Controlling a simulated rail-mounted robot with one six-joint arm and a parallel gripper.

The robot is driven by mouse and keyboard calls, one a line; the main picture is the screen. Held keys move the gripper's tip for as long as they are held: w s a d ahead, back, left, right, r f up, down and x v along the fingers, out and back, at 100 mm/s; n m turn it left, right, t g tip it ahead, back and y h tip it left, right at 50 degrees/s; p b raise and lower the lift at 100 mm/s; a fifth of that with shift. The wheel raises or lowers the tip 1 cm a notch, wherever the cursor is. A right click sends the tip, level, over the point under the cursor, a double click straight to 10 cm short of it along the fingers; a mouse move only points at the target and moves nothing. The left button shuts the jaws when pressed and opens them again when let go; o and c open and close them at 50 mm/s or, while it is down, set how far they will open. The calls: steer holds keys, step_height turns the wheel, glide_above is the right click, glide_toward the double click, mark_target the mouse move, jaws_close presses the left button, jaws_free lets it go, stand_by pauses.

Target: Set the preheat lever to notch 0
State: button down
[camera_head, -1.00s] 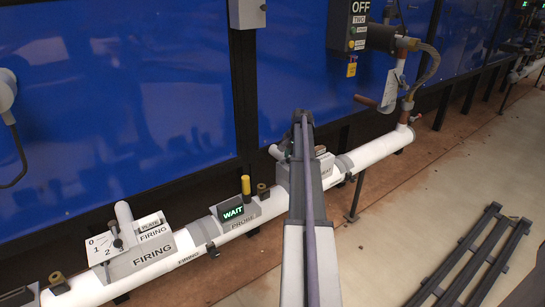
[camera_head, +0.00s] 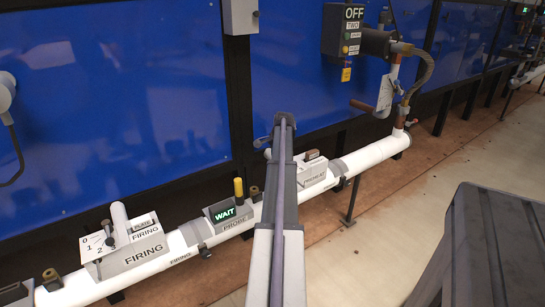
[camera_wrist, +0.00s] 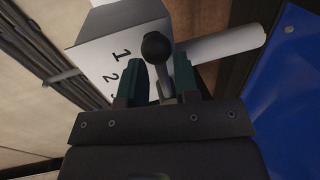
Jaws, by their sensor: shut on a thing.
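The preheat lever (camera_wrist: 157,47) shows in the wrist view as a dark round knob on a short stem, in front of a pale numbered plate (camera_wrist: 110,62). The figures 1 and 2 and part of another are readable to the left of the knob; the 0 is not visible. My gripper (camera_wrist: 159,74) has a green finger on each side of the lever and is shut on it below the knob. In the head view the grey PREHEAT box (camera_head: 313,174) is partly covered by my arm, which hides the lever and the fingers.
A white pipe (camera_head: 372,155) runs along the blue panels. It carries a FIRING box (camera_head: 140,254) with its own lever and a PROBE display (camera_head: 226,213) reading WAIT. An OFF control box (camera_head: 346,31) and valve pipework stand at back right. A dark grey bulky thing (camera_head: 490,240) fills lower right.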

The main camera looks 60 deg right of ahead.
steer(key=c, duration=1.2)
jaws_free()
steer(key=shift+w, duration=0.1)
steer(key=shift+o, duration=0.2)
step_height(320, 180, up, 11)
steer(key=s+p, duration=0.2)
steer(key=p, duration=0.8)
steer(key=shift+a+p, duration=0.35)
steer(key=shift+a, duration=0.1)
steer(key=shift+f, duration=0.2)
